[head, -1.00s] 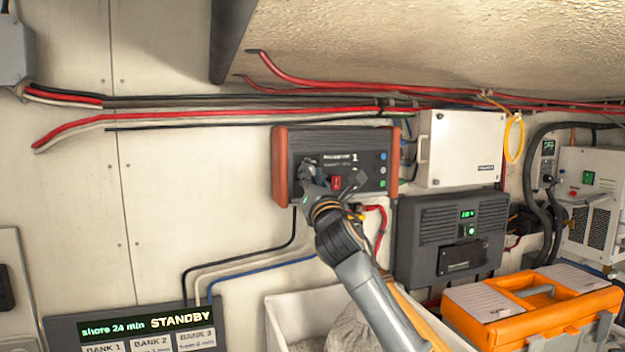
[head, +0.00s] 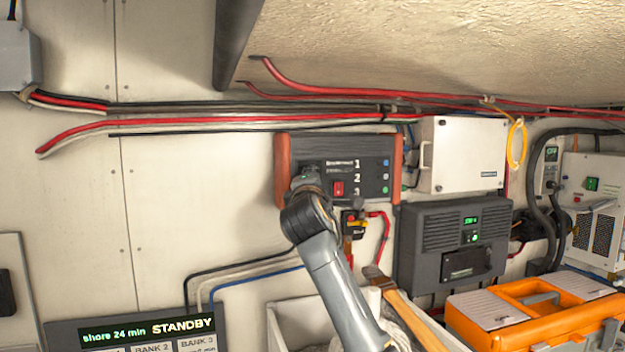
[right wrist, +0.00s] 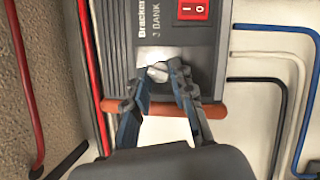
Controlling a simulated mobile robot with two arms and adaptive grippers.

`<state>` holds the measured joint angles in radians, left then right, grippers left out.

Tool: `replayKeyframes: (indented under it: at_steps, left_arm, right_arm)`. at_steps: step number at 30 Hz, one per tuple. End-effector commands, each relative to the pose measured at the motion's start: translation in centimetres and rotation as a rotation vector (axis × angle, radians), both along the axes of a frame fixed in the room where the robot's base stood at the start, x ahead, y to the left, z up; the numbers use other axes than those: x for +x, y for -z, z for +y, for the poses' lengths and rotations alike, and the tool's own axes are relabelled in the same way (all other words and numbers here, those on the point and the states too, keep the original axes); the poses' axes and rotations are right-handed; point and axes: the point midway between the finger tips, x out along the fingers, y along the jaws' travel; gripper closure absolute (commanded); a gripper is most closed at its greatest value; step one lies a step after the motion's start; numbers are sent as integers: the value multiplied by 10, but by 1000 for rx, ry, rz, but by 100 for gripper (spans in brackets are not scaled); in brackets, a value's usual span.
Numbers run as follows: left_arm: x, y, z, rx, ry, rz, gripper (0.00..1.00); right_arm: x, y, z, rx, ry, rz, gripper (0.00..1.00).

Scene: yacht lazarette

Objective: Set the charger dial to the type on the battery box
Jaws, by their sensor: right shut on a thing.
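The charger (head: 372,150) is a dark grey wall unit with orange end caps, a red switch (head: 338,188) and the numbers 1, 2, 3 on its face. In the head view my right gripper (head: 311,172) is at the charger's left part and hides the dial there. In the right wrist view the gripper (right wrist: 160,78) is shut on a small light grey dial knob (right wrist: 156,70) beside the "3 BANK" lettering. The knob's pointer setting and its marks cannot be read. My left gripper is not in view. I cannot identify the battery box or a type label.
A grey panel (head: 66,336) reads "shore 24 min STANDBY". An orange case (head: 500,322) stands at lower right, beside a white bin (head: 285,318) and a wooden-handled tool (head: 405,308). A dark unit (head: 430,265) and white box (head: 475,135) flank the charger's right. Cables run along the wall.

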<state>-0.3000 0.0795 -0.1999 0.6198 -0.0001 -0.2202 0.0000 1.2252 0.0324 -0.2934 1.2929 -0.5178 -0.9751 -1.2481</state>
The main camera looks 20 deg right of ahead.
Motion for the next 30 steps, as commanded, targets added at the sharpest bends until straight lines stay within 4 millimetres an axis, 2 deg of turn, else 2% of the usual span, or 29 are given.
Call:
replayKeyframes:
  at_steps: [6, 15, 30]
  left_arm:
    - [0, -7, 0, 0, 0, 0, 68]
    - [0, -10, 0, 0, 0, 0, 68]
    - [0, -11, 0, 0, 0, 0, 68]
  right_arm:
    - [0, -1, 1, 194, -2, 10, 100]
    - [0, -2, 1, 387, 0, 17, 100]
    - [1, -2, 1, 488, 0, 21, 100]
